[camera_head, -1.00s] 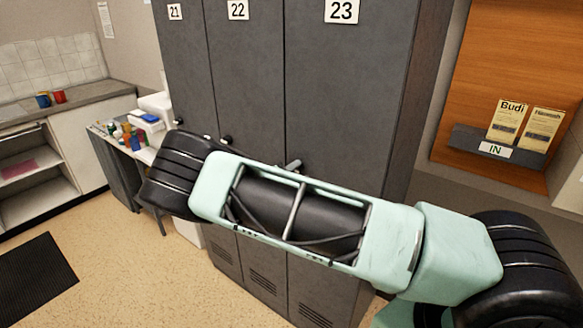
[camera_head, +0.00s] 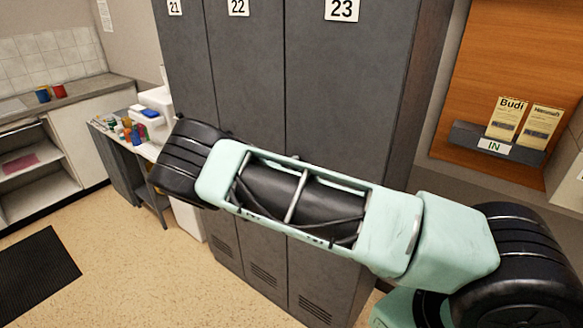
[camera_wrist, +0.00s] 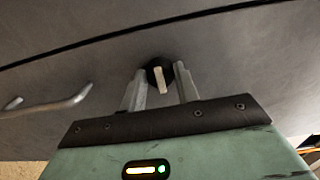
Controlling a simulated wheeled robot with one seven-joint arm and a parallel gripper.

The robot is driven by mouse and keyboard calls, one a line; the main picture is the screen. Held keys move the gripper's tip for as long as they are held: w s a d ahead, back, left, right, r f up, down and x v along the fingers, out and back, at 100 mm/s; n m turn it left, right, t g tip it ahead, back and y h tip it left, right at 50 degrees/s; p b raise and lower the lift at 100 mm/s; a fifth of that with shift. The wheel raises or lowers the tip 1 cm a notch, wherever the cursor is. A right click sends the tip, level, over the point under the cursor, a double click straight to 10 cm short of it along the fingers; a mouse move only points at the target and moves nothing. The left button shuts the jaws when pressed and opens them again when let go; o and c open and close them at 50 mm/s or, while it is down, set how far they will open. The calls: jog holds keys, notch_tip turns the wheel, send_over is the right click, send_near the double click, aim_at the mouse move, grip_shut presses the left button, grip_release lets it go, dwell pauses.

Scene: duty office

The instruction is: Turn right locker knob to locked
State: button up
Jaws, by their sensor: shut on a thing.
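The right locker is the grey door marked 23 (camera_head: 341,90) in the head view. Its knob (camera_wrist: 160,77) shows in the wrist view as a dark round base with a pale grip bar, pointing nearly straight down the picture. My gripper (camera_wrist: 160,90) has its two metal fingers on either side of this knob and is shut on it. A bent metal handle (camera_wrist: 45,107) is on the door to the left of the knob. In the head view my arm hides the gripper and the knob.
Lockers 22 (camera_head: 238,70) and 21 (camera_head: 175,50) stand to the left. A side table (camera_head: 120,150) with bottles is further left. An orange board (camera_head: 500,55) with an IN tray (camera_head: 495,147) is on the right. The floor at left is clear except for a dark mat (camera_head: 35,275).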

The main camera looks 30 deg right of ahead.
jog(key=o, duration=1)
jog(key=b+v, duration=0.6)
jog(key=v, duration=1.1)
jog(key=shift+s+a, duration=0.1)
jog(key=shift+a, duration=0.1)
